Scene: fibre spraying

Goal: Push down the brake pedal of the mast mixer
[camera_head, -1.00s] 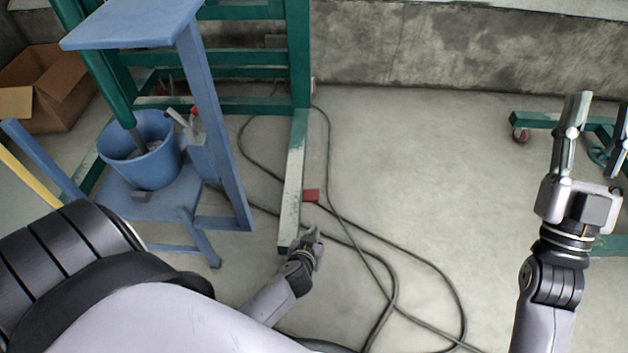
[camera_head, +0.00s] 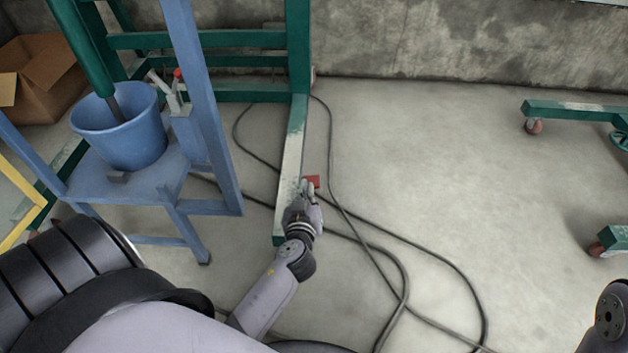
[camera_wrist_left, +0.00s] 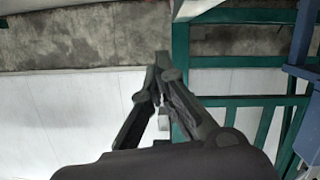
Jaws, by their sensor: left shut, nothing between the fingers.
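The brake pedal, a small red plate (camera_head: 314,180), sits low beside the green foot beam (camera_head: 291,168) of the mast mixer in the head view. My left gripper (camera_head: 306,187) is shut and empty, with its fingertips at the near-left edge of the pedal and partly over it. I cannot tell whether they touch. In the left wrist view the shut fingertips (camera_wrist_left: 161,62) point toward the green frame (camera_wrist_left: 181,75), and no red shows there. Only a dark part of my right arm shows at the lower right of the head view.
A blue bucket (camera_head: 121,134) stands on a blue stand (camera_head: 150,191) left of the green frame. Dark cables (camera_head: 372,251) lie on the floor around the pedal. Green wheeled legs (camera_head: 562,109) stand at the right.

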